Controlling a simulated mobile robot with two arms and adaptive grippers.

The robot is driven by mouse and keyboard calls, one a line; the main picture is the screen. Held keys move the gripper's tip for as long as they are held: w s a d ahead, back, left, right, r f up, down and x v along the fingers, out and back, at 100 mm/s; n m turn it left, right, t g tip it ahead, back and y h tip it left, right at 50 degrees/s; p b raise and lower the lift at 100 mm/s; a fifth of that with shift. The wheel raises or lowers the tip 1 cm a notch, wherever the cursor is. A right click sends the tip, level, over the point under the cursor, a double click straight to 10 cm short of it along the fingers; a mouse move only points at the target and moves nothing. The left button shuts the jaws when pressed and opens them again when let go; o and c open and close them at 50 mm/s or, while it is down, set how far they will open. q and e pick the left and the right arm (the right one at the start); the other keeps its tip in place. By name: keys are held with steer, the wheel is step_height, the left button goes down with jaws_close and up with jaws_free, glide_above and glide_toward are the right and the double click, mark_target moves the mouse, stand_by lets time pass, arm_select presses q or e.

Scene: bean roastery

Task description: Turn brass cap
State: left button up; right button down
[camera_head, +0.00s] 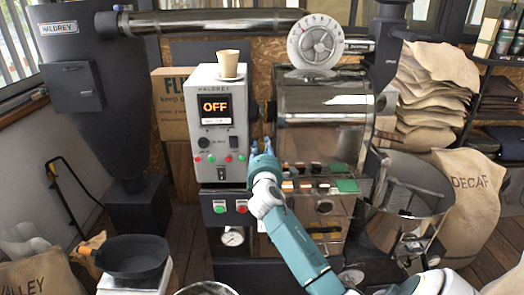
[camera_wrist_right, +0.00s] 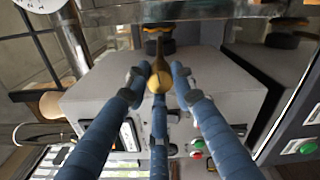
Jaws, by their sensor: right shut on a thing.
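My right gripper (camera_head: 263,150) is at the gap between the grey control box (camera_head: 213,98) and the metal roaster drum (camera_head: 322,115). In the right wrist view its blue fingers (camera_wrist_right: 160,85) close around a rounded brass cap (camera_wrist_right: 158,79), which sits between the fingertips. A brass-coloured part (camera_wrist_right: 157,29) also shows just behind it. In the head view the cap is hidden by the hand or too small to make out. My left gripper does not show in either view.
The control box shows OFF on its display (camera_head: 215,105), and a paper cup (camera_head: 229,63) stands on top. A round cooling bin (camera_head: 415,185) and a DECAF sack (camera_head: 474,205) are at the right. A black pan (camera_head: 134,257) is at the lower left.

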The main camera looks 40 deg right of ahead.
steer(key=shift+s+d+r+m, duration=0.15)
steer(key=shift+r+m, duration=0.25)
steer(key=shift+m, duration=0.4)
steer(key=shift+d+b, duration=0.1)
steer(key=shift+b, duration=0.2)
steer(key=c, duration=1.4)
jaws_free()
steer(key=shift+c, duration=0.2)
steer(key=shift+s+d+f, duration=0.1)
steer(key=shift+f, duration=0.1)
steer(key=shift+a+f, duration=0.1)
steer(key=shift+a, duration=0.1)
steer(key=shift+s+a+f, duration=0.1)
steer(key=shift+s+a, duration=0.15)
steer(key=shift+a, duration=0.05)
steer(key=v, duration=1.1)
steer(key=shift+r, duration=0.2)
